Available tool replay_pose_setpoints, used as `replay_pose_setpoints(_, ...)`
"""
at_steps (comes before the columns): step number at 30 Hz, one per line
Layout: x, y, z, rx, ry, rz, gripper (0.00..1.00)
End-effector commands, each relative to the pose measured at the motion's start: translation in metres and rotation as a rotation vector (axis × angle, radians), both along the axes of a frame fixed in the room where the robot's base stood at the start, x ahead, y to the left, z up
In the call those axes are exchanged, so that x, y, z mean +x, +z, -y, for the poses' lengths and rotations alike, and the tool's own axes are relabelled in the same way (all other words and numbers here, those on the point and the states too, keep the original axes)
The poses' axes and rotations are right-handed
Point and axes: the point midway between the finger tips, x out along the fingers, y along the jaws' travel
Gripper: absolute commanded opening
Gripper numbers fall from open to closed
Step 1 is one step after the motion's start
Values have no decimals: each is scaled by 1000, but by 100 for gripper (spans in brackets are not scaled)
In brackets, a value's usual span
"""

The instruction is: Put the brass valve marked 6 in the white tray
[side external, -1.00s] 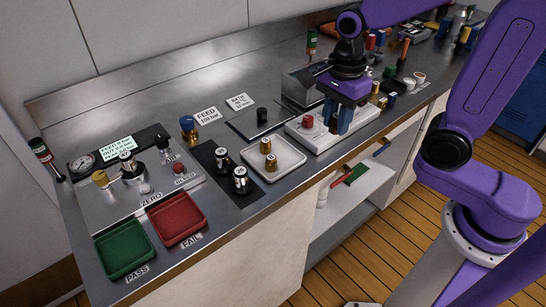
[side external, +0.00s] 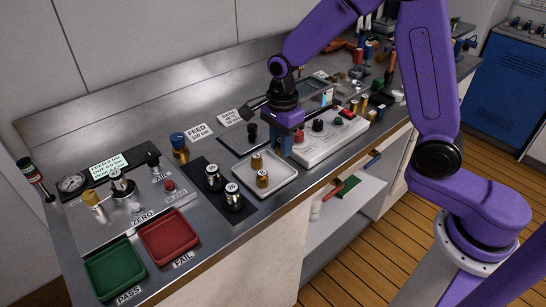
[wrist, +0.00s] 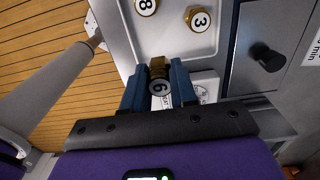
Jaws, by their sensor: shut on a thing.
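My gripper (wrist: 159,85) is shut on the brass valve marked 6 (wrist: 159,72), which shows between the blue fingers in the wrist view. In the side view my gripper (side external: 284,146) is at the tray's right back edge, and the held valve is hidden there. The white tray (side external: 281,178) lies on the steel bench; its floor (wrist: 172,38) shows ahead of the fingers in the wrist view. Two brass valves stand in it, marked 8 (wrist: 146,6) and 3 (wrist: 199,19). Whether the held valve is over the tray's rim or inside it, I cannot tell.
A white control block (side external: 325,140) with knobs is right of the tray. A dark plate with a black knob (side external: 252,132) is behind it. Black-and-white knobs (side external: 233,196) stand on a dark mat to its left. Red (side external: 168,237) and green (side external: 115,270) trays lie front left.

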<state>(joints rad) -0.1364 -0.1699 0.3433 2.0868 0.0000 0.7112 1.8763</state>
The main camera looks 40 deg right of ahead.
Motion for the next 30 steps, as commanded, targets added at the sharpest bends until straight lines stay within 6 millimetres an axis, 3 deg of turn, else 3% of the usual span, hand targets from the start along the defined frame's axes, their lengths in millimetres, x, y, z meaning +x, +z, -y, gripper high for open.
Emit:
replay_pose_setpoints(3, 10, -14, -2, -1, 0, -2, 0)
replay_pose_setpoints(13, 25, -32, -6, 0, -1, -1, 0)
replay_pose_setpoints(19, 23, -57, -6, -1, -1, -2, 0)
replay_pose_setpoints(30, 23, -61, -6, 0, -1, 0, 0)
